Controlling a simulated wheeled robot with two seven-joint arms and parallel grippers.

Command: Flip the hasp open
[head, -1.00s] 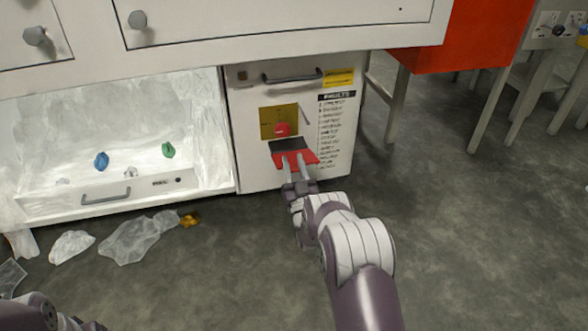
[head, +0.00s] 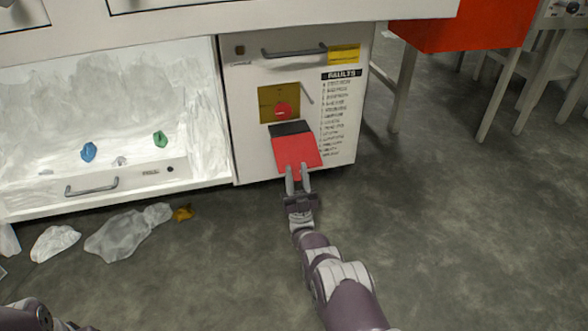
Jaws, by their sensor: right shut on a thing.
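The hasp is a red flap (head: 297,152) with a black strip along its top, on the front of the white cabinet door. Above it is a yellow plate with a round red knob (head: 284,110). The flap slopes down and outward from the black strip. My right gripper (head: 298,176) is at the flap's lower edge, its fingers shut on that edge. Part of my left arm shows at the bottom left corner; its gripper is out of view.
The white cabinet door (head: 245,150) has a grey handle (head: 294,52) and a "FAULTS" list (head: 340,115). An open bay at left holds crumpled film and a drawer front (head: 130,176). Film scraps (head: 125,232) lie on the floor. Floor at right is clear.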

